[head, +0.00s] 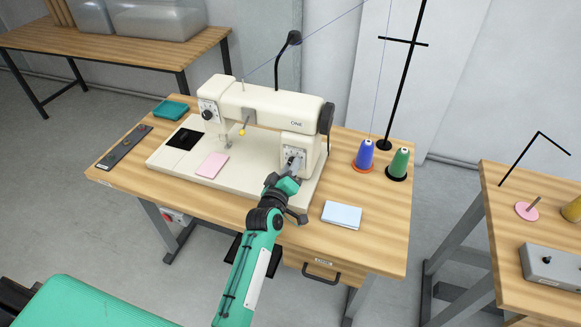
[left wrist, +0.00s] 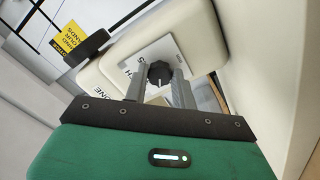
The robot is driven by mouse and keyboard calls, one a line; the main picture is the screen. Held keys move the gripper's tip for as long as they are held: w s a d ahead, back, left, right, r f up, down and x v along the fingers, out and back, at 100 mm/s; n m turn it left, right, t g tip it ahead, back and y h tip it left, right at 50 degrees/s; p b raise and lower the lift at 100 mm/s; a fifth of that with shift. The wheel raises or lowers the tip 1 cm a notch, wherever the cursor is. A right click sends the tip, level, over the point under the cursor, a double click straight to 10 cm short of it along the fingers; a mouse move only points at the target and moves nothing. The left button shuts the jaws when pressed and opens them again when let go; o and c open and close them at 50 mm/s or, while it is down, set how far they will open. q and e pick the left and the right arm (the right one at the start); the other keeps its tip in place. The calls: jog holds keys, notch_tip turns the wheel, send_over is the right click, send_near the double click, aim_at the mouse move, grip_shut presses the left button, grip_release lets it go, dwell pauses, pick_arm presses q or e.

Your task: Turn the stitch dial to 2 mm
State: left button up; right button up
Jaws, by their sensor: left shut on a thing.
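The cream sewing machine (head: 265,105) stands on the wooden table. The stitch dial (left wrist: 159,73) is a black knob on a pale plate on the machine's right pillar; the left wrist view shows it between the fingertips. My left gripper (head: 292,163) reaches up to the front of that pillar and is shut on the dial. The gripper (left wrist: 159,82) fills the lower half of the left wrist view. In the head view the fingers mostly hide the dial. Its scale marks are too small to read. My right gripper is not in view.
Blue (head: 365,155) and green (head: 398,163) thread cones stand right of the machine by a black thread stand (head: 400,80). A light blue pad (head: 342,215) lies at the front right. A pink cloth (head: 213,165) lies on the machine bed. A second table stands at far right.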

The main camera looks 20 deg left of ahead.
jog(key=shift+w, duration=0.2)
pick_arm(q)
jog(key=o, duration=1)
jog(key=shift+s, duration=0.1)
jog(key=shift+s+f, duration=0.1)
jog(key=shift+s, duration=0.2)
jog(key=s, duration=0.4)
jog(key=s+b, duration=0.1)
jog(key=s, duration=0.8)
jog(key=shift+a+b, duration=0.25)
jog(key=shift+b, duration=0.05)
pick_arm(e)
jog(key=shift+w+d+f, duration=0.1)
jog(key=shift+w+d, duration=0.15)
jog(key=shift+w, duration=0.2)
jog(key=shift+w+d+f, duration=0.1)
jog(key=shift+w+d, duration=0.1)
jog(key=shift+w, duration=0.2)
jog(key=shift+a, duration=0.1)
